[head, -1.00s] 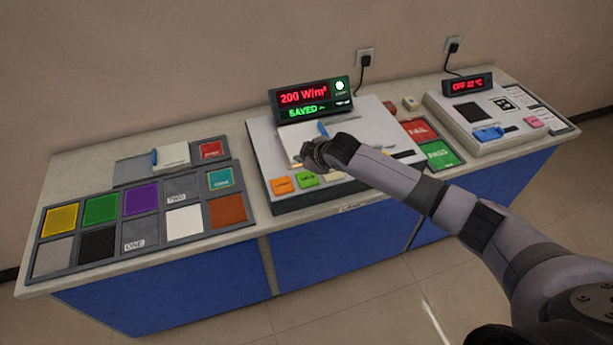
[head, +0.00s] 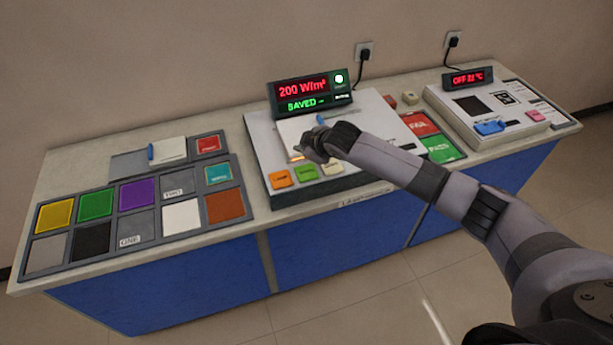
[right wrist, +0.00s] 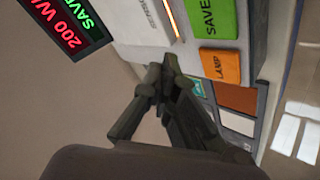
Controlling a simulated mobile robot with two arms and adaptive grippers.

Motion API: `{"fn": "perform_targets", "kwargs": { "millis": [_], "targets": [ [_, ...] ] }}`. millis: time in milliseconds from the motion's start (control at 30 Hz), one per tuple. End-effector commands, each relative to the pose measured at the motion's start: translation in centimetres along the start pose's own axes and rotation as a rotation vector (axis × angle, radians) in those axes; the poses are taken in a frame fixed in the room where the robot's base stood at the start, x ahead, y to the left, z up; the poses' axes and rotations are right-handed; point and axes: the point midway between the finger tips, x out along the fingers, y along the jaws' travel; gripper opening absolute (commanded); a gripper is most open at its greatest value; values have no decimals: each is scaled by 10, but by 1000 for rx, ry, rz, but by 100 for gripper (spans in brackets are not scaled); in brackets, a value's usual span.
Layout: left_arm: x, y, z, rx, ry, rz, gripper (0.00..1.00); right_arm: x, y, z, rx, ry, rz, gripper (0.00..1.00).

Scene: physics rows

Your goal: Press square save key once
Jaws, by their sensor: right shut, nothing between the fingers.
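The green square SAVE key (head: 306,172) is on the front edge of the middle device, between the orange LAMP key (head: 280,179) and a cream key (head: 331,166). In the right wrist view the SAVE key (right wrist: 211,18) is at the top, beside the LAMP key (right wrist: 220,66). My right gripper (head: 300,151) is shut and empty, above the device and behind the key row, apart from the SAVE key. Its closed fingertips also show in the right wrist view (right wrist: 161,70). The device display (head: 312,93) reads "200 W/m²" and "SAVED". My left gripper is out of view.
A panel of coloured square tiles (head: 136,195) lies on the left of the bench. Red and green FAIL and PASS cards (head: 438,149) lie right of the device, partly behind my arm. Another device with a red display (head: 467,78) stands at the far right.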

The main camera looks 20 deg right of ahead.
Motion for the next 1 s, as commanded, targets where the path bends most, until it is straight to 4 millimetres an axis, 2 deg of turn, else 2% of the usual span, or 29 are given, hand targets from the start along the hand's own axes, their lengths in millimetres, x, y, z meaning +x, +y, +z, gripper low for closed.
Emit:
{"fn": "perform_targets", "kwargs": {
  "millis": [33,233,500,1000],
  "targets": [
    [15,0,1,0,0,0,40,10,-8,8,-1,0,0,0],
    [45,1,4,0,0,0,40,30,-22,22,-2,0,0,0],
    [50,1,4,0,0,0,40,42,-30,30,0,1,0,0],
    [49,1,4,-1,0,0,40,42,-30,30,0,0,0,0]
  ]
}}
